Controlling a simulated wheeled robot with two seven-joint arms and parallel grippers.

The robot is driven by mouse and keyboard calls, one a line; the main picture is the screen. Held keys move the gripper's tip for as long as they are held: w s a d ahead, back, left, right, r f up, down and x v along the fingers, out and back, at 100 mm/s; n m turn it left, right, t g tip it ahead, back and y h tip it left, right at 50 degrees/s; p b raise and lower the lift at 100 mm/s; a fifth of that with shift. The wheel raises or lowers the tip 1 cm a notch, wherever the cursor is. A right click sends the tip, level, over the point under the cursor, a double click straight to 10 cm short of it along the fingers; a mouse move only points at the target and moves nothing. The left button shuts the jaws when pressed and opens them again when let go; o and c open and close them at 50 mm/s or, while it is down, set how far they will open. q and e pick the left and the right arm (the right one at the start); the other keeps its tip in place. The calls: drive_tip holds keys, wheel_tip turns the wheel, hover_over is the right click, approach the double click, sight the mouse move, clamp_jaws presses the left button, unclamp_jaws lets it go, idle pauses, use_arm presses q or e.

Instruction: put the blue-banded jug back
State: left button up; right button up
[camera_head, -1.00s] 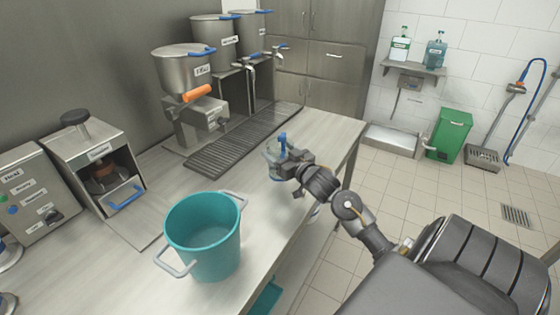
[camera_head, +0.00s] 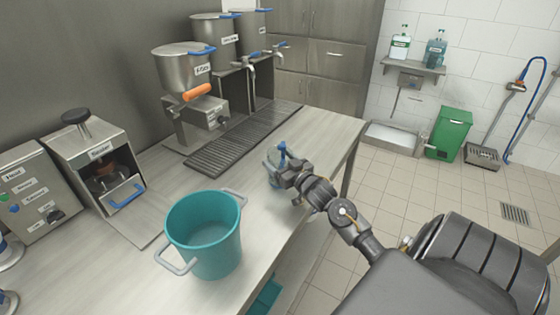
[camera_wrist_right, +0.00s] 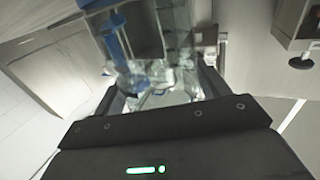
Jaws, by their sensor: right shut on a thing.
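The clear jug with blue parts (camera_head: 271,163) is at the far right part of the steel counter, beside the drip grating. My right gripper (camera_head: 284,172) is shut on it from the near right side. I cannot tell whether its base touches the counter. In the right wrist view the clear jug (camera_wrist_right: 172,40) fills the top middle, between the fingers of the right gripper (camera_wrist_right: 160,95), with a blue band on its left. My left gripper is not in view.
A teal bucket (camera_head: 205,245) with grey handles stands on the near counter (camera_head: 110,265). Labelled machines (camera_head: 95,165) are at left. The counter's right end is clear.

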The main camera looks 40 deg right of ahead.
drive_tip(key=shift+f, duration=0.2)
drive_tip(key=o, duration=1.4)
drive_tip(key=shift+a+f, duration=0.1)
drive_tip(key=shift+f, duration=0.05)
drive_tip(key=s, duration=0.4)
drive_tip(key=s+r, duration=0.1)
drive_tip(key=s, duration=0.3)
drive_tip(key=s+a+b, duration=0.1)
drive_tip(key=s, duration=0.3)
drive_tip(key=shift+r, duration=0.25)
